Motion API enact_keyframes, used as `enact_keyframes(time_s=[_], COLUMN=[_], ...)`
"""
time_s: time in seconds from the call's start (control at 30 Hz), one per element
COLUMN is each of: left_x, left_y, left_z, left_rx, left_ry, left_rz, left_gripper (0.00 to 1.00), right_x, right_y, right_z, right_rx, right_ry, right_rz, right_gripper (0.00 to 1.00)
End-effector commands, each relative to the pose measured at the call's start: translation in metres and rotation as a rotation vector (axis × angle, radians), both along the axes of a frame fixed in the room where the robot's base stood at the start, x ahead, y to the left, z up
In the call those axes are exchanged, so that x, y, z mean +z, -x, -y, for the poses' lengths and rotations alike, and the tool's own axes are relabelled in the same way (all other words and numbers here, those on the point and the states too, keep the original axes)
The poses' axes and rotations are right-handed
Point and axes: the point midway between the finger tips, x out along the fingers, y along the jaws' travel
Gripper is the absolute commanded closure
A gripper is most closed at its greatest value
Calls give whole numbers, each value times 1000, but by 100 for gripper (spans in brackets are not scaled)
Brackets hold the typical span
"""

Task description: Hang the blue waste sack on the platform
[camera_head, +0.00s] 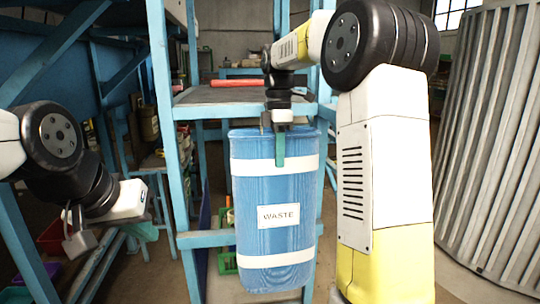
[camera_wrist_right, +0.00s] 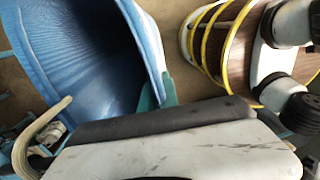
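The blue waste sack (camera_head: 265,215) is upright, with two white bands and a WASTE label, in front of the platform in the head view. The wrist view looks into its open mouth (camera_wrist_right: 85,50). My right gripper (camera_head: 280,148) is at the sack's top rim; one teal finger lies over the front. In the right wrist view the teal fingers (camera_wrist_right: 155,95) lie on either side of the rim and appear shut on it. The platform (camera_head: 225,96) has a dark top and blue frame behind the sack. My left gripper (camera_head: 143,231) is at lower left, away from the sack; its opening is unclear.
A blue upright post (camera_head: 172,150) stands left of the sack. A red roll (camera_head: 238,83) lies on the platform. Shelves with green (camera_head: 227,262) and red bins (camera_head: 54,236) stand below and left. A large ribbed grey container (camera_head: 490,140) fills the right side.

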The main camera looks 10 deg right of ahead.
Motion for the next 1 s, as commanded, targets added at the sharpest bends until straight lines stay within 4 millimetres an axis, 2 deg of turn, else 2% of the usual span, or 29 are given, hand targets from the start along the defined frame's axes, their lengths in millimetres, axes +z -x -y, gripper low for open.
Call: enact_keyframes(time_s=[0.47, 0.6, 0.63, 1.0], left_x=[0, 0, 0, 0], left_y=[0, 0, 0, 0], left_z=[0, 0, 0, 0], left_rx=[0, 0, 0, 0], left_ry=[0, 0, 0, 0], left_rz=[0, 0, 0, 0], left_gripper=[100, 100, 100, 100], right_x=[0, 0, 0, 0], right_y=[0, 0, 0, 0], right_z=[0, 0, 0, 0], right_rx=[0, 0, 0, 0], right_ry=[0, 0, 0, 0], right_rz=[1, 1, 1, 1], right_gripper=[100, 74, 70, 70])
